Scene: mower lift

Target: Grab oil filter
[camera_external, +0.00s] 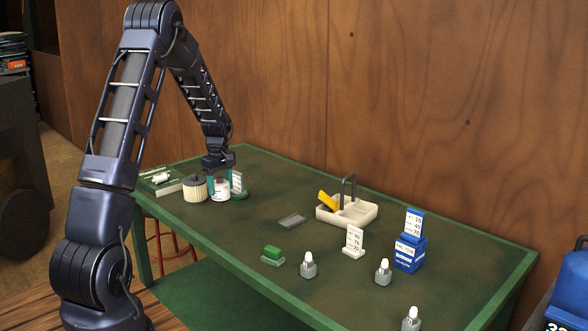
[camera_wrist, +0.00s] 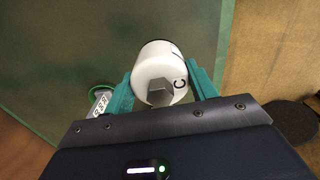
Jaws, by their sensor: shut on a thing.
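The oil filter is a white canister (camera_external: 221,194) at the far left end of the green table. In the wrist view it (camera_wrist: 156,62) has a grey hex nut on its end and a dark letter C on its side. My gripper (camera_external: 222,184) is over it with the teal fingers on either side. In the wrist view my gripper (camera_wrist: 163,88) is shut on the canister between both fingers. The canister is at or very near the table top; I cannot tell if it touches.
A cream pleated filter (camera_external: 195,188) stands close left of the canister. A number card on a green base (camera_external: 240,194) stands close right. A cream tray (camera_external: 357,211), a blue box (camera_external: 409,255) and small grey bottles (camera_external: 308,267) stand farther right. A wooden wall (camera_external: 440,110) rises behind.

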